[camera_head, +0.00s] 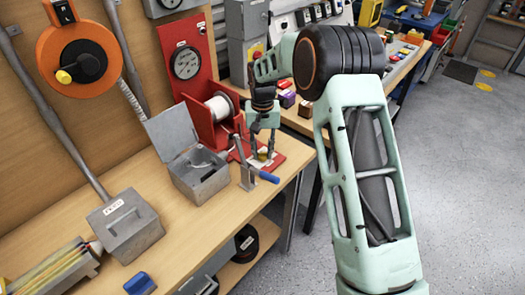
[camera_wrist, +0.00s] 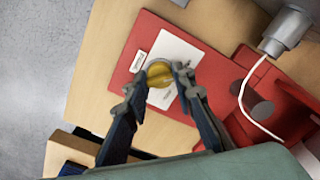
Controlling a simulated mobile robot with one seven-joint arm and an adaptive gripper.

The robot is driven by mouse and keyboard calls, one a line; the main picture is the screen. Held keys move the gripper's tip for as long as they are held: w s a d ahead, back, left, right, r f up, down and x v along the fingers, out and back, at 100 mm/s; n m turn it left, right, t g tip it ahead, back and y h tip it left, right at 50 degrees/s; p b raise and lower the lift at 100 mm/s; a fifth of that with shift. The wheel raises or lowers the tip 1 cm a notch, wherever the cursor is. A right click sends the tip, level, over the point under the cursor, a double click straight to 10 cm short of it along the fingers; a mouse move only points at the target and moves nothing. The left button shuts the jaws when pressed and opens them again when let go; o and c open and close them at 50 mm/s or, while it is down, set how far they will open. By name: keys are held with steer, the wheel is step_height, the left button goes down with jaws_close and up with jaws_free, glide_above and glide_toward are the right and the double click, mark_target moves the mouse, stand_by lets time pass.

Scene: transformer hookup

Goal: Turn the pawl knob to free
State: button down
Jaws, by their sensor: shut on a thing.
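The pawl knob (camera_wrist: 158,73) is a yellow round knob on a white label plate (camera_wrist: 182,52), set on a red base (camera_wrist: 127,73). The plate carries small dark print that I cannot read. In the wrist view my gripper (camera_wrist: 158,80) has one finger on each side of the knob, shut on it. In the head view my gripper (camera_head: 262,150) points down at the red base beside the cable reel (camera_head: 218,108). The knob shows there only as a small yellow spot between the fingers. I cannot read which way the knob points.
A crank with a blue handle (camera_head: 269,177) stands close in front of my gripper. An open grey box (camera_head: 200,183) is to the left. A red panel with a gauge (camera_head: 186,62) rises behind. The bench top (camera_head: 190,240) has free room in front.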

mark_target(262, 153)
stand_by(0.4)
steer(key=c, duration=1.6)
jaws_free()
steer(key=shift+r, duration=0.1)
step_height(262, 153, up, 12)
steer(key=shift+f, duration=0.1)
